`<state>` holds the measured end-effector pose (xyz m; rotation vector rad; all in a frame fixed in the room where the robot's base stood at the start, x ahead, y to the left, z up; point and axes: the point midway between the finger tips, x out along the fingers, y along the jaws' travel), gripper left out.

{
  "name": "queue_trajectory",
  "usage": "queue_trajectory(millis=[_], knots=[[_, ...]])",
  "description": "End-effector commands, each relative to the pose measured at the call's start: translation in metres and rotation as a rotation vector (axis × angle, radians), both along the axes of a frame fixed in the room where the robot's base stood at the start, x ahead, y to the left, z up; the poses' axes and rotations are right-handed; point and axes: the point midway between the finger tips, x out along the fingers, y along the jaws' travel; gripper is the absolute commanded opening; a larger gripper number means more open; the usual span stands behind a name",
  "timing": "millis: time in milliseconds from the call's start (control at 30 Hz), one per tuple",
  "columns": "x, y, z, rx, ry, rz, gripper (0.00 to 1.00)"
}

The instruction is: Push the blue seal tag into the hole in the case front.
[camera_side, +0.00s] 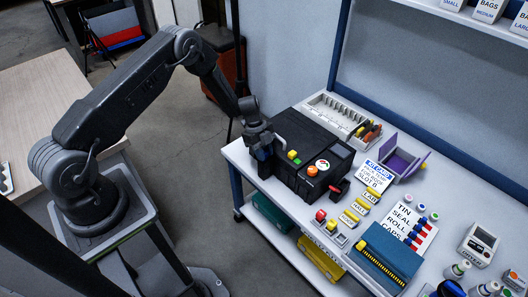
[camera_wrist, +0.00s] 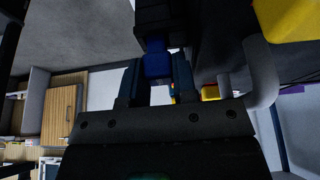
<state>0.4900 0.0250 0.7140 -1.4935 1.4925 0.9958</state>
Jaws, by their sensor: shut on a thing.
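The blue seal tag (camera_wrist: 157,64) shows in the wrist view between the two fingers of my gripper (camera_wrist: 156,80), which is shut on it. A dark block (camera_wrist: 153,18) lies just beyond the tag's far end; I cannot tell whether they touch or whether the tag is in a hole. In the side view my gripper (camera_side: 263,150) is close against the left end of the black case (camera_side: 322,133). The tag is not clearly visible there, and the hole is hidden from both views.
The case top carries a grey handle, a yellow button (camera_side: 292,154) and a round dial (camera_side: 322,165). Behind stands a white slotted tray (camera_side: 340,108). To the right are a purple holder (camera_side: 397,165), labelled yellow pieces and a teal box (camera_side: 385,262). Floor left of the bench is open.

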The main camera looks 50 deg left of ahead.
Motion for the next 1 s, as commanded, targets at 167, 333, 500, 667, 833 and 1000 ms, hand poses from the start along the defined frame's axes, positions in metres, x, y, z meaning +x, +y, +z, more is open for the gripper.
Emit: queue_trajectory(millis=[167,333,500,667,833,1000], knots=[[-0.0001,0.0,-0.0015,0.0,0.0,0.0,0.06],[-0.0001,0.0,-0.0035,0.0,0.0,0.0,0.06],[-0.0001,0.0,-0.0041,0.0,0.0,0.0,0.06],[0.0,-0.0001,-0.0041,0.0,0.0,0.0,0.06],[-0.0001,0.0,-0.0044,0.0,0.0,0.0,0.06],[-0.0001,0.0,-0.0063,0.0,0.0,0.0,0.06]])
